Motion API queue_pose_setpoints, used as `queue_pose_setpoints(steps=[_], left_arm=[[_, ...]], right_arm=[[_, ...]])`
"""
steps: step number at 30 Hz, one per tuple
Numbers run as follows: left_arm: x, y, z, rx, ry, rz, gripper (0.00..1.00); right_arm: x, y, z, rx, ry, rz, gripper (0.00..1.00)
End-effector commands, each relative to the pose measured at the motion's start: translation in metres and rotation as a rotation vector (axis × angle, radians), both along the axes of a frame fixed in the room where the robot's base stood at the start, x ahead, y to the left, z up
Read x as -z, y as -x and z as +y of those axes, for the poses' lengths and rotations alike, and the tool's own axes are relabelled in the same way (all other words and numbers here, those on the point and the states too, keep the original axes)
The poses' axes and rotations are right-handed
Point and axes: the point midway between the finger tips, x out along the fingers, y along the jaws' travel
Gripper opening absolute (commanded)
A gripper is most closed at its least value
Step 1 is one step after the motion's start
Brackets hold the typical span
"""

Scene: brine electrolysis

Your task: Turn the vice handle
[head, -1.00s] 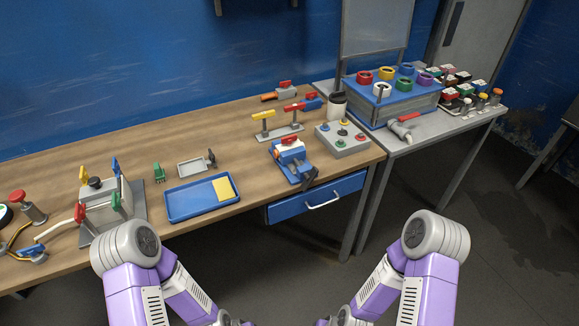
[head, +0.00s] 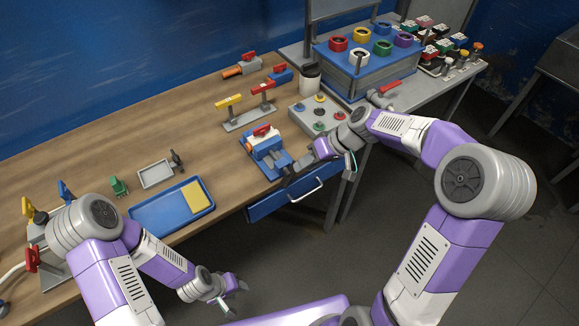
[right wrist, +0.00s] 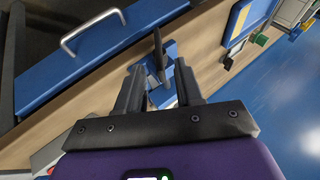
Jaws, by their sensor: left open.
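The blue vice (head: 262,150) stands at the front edge of the wooden bench, with a red-topped piece at its top. Its dark handle (right wrist: 159,55) is a thin bar at its front end, and blue parts of the vice (right wrist: 163,92) show beside it in the right wrist view. My right gripper (right wrist: 158,68) is open, its two fingers on either side of the handle with gaps visible; I cannot tell whether the bar is fully between them in depth. In the head view, the right gripper partly hides the handle. My left gripper (head: 234,297) is open and empty, low in front of the bench.
A blue drawer (head: 290,196) with a pale pull is below the vice. A grey button box (head: 318,116) stands just behind my right gripper. A blue tray (head: 165,222) with a yellow piece lies left of the vice. Open floor is in front.

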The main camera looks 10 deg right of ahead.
Motion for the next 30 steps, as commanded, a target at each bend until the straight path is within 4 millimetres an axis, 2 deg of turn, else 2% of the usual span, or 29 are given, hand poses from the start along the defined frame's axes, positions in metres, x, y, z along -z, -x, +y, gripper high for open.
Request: queue_pose_setpoints(steps=[6, 12, 24, 26, 30], left_arm=[[0.010, 0.000, 0.000, 0.000, 0.000, 0.000, 0.43], [0.016, 0.000, 0.000, 0.000, 0.000, 0.000, 0.43], [0.017, 0.000, 0.000, 0.000, 0.000, 0.000, 0.43], [0.017, 0.000, 0.000, 0.000, 0.000, 0.000, 0.43], [0.017, 0.000, 0.000, 0.000, 0.000, 0.000, 0.43]], right_arm=[[0.030, -0.006, 0.021, -0.003, 0.000, 0.004, 0.36], [0.051, -0.011, 0.036, 0.000, 0.000, 0.004, 0.36], [0.057, -0.014, 0.042, 0.002, 0.001, 0.002, 0.36], [0.057, -0.013, 0.042, 0.002, 0.001, 0.003, 0.28], [0.057, -0.013, 0.041, 0.002, 0.001, 0.003, 0.07]])
